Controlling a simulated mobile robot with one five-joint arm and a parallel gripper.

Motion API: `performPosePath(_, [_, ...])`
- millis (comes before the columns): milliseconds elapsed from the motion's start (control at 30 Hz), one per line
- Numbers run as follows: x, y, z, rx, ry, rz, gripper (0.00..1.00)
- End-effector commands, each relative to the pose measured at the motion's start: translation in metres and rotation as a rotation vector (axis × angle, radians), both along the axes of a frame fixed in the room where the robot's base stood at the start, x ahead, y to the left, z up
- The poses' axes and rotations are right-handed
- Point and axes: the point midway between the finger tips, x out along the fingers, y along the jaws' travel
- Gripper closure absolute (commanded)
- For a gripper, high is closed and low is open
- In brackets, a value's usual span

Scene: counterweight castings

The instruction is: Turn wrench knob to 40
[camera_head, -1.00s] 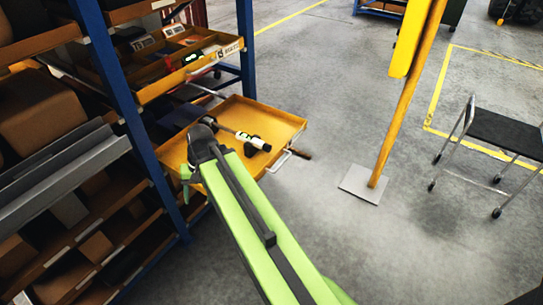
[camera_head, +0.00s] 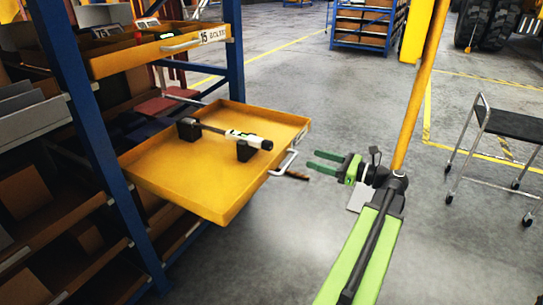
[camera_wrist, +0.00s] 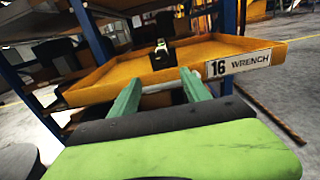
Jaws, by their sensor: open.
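The torque wrench (camera_head: 225,132) lies across two dark holders in an open yellow drawer (camera_head: 180,190). Its white and dark knob end (camera_head: 250,139) points toward the drawer's right side; any scale on it is too small to read. In the wrist view the wrench (camera_wrist: 161,50) appears end-on beyond the drawer front, which bears the label "16 WRENCH" (camera_wrist: 238,64). My gripper (camera_head: 325,162) is open and empty, to the right of the drawer, outside its front handle. Its green fingers (camera_wrist: 160,90) point toward the drawer in the wrist view.
An upper drawer labelled "15" (camera_head: 214,36) juts from the blue shelf rack (camera_head: 85,130). The drawer handle (camera_head: 284,163) sticks out toward my gripper. A yellow post (camera_head: 415,105) stands behind my arm, and a black-topped cart (camera_head: 505,125) stands at right.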

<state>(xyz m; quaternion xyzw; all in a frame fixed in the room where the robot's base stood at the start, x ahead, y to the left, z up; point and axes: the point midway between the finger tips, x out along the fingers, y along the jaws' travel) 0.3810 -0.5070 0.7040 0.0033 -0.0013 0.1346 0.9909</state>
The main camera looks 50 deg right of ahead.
Motion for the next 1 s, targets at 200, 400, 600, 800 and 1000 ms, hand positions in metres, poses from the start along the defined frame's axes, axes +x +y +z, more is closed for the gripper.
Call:
performPosePath(200, [0.017,0.001,0.001,-0.002,0.001,-0.01,0.45])
performPosePath(400, [0.062,0.01,0.001,-0.004,0.002,-0.017,0.45])
performPosePath(600, [0.109,0.02,0.001,-0.004,0.002,-0.021,0.45])
performPosePath(800, [0.144,0.028,0.001,-0.005,0.002,-0.023,0.45])
performPosePath(1000, [0.156,0.031,0.001,-0.005,0.002,-0.025,0.45])
